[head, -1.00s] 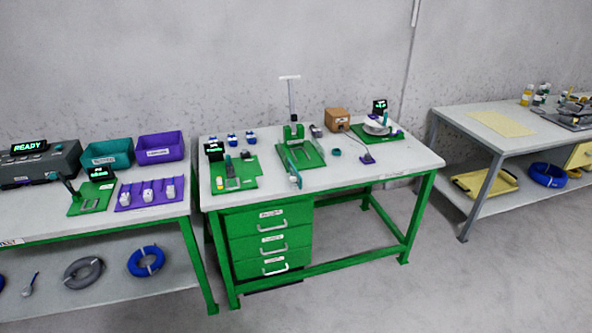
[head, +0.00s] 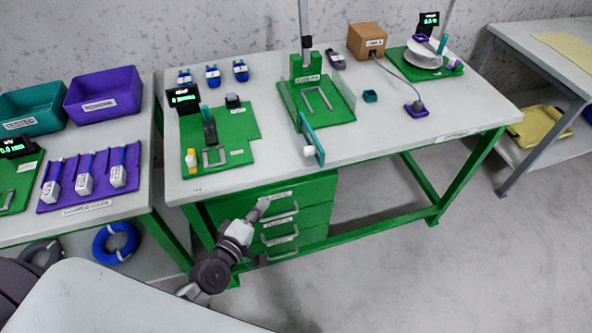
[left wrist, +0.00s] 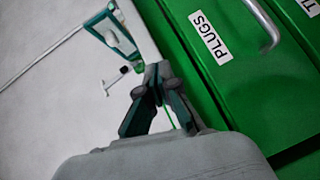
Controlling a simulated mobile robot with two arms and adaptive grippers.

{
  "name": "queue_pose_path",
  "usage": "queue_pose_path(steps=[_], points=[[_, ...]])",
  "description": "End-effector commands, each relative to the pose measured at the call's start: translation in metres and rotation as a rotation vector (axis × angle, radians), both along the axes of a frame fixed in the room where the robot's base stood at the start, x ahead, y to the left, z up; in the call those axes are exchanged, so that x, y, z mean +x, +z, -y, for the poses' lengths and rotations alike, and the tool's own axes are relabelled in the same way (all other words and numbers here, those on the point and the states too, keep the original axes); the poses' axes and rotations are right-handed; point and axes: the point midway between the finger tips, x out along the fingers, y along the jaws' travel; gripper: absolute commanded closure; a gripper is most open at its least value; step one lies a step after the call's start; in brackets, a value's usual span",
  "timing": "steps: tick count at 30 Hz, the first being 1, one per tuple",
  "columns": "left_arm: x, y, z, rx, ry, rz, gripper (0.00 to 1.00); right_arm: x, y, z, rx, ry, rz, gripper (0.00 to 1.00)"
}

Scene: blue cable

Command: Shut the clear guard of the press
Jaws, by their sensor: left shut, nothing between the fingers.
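The press (head: 306,68) stands on a green base plate (head: 292,98) on the middle table, with a green column at the back. A teal-edged panel (head: 312,138), which looks like its guard, stands out from the plate's front left corner toward the table edge, with a white knob beside it. It seems swung open. The teal-edged piece also shows at upper left in the left wrist view (left wrist: 112,32). My left gripper (head: 263,204) is shut and empty, below the table edge in front of the drawers. Its fingers show in the wrist view (left wrist: 157,72). My right gripper is out of view.
Green drawers (head: 280,205) with handles sit under the table close to my left gripper. A green fixture plate (head: 235,150) lies left of the press. A brown box (head: 367,40) and a cabled purple piece (head: 417,108) lie right of it.

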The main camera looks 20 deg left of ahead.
Motion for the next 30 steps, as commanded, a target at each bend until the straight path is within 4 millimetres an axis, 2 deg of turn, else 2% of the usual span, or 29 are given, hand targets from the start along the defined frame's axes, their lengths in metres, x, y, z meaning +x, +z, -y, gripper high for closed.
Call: queue_pose_path(steps=[1, 3, 7, 11, 23, 25, 30], points=[[0.002, 0.016, 0.001, -0.074, 0.008, 0.043, 1.0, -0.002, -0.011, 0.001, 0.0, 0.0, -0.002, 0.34], [0.004, 0.038, 0.002, -0.151, 0.016, 0.08, 1.0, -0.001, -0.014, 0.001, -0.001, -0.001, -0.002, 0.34], [0.009, 0.058, 0.003, -0.214, 0.022, 0.109, 1.0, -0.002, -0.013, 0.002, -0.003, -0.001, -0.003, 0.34], [0.026, 0.062, 0.006, -0.218, 0.023, 0.111, 1.0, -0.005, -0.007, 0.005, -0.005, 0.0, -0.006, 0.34], [0.108, 0.06, 0.018, -0.214, 0.022, 0.111, 1.0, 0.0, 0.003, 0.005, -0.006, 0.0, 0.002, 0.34], [0.114, 0.06, 0.03, -0.217, 0.021, 0.108, 1.0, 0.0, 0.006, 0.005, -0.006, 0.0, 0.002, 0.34], [0.124, 0.058, 0.045, -0.213, 0.022, 0.108, 1.0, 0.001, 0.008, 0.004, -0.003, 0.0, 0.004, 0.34]])
